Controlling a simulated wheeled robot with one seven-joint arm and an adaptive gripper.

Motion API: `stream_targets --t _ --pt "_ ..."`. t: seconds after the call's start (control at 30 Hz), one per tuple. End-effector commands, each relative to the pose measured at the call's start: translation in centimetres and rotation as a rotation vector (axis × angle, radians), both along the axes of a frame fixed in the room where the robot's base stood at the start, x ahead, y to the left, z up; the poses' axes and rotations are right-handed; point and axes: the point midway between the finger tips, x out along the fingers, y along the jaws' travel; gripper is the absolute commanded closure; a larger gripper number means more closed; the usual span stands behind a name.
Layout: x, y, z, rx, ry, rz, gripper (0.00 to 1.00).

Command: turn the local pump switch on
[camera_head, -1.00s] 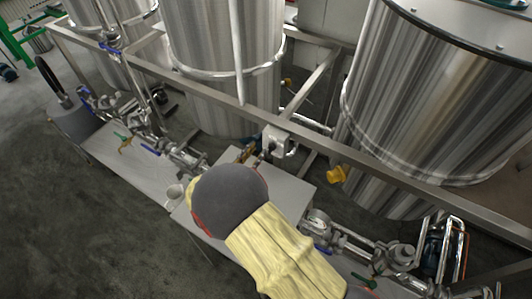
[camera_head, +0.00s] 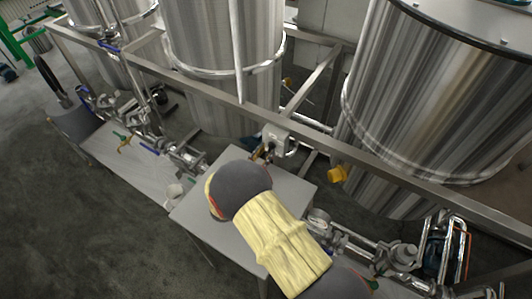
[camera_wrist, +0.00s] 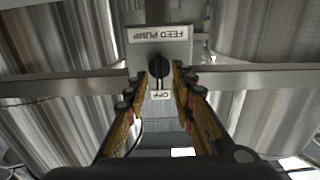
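The local pump switch is a dark rotary knob (camera_wrist: 158,67) on a light grey box (camera_head: 277,138) fixed to the frame's horizontal rail. In the wrist view a plate reading FEED PUMP (camera_wrist: 160,34) appears upside down, with a small OFF label (camera_wrist: 161,95) on the opposite side of the knob. My gripper (camera_wrist: 160,84) is open, with one finger on each side of the knob in that view. A gap shows between the fingers; I cannot tell whether either touches the knob. In the head view my gripper (camera_head: 262,153) is close to the box, partly hidden by my wrist.
A steel rail (camera_head: 215,90) runs across in front of large steel tanks (camera_head: 225,50). A grey table (camera_head: 185,220) stands below my arm. Pipework with valves (camera_head: 350,245) lies at the right, and a yellow fitting (camera_head: 337,174) is right of the box.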

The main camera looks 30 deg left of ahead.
Motion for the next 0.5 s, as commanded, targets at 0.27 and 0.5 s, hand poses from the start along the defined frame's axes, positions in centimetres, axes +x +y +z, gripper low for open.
stream_targets --t 0.27,0.5 --pt "0.91 -0.09 0.04 0.000 -0.001 0.000 0.75" --pt "0.88 -0.09 0.04 0.000 0.000 0.000 0.80"
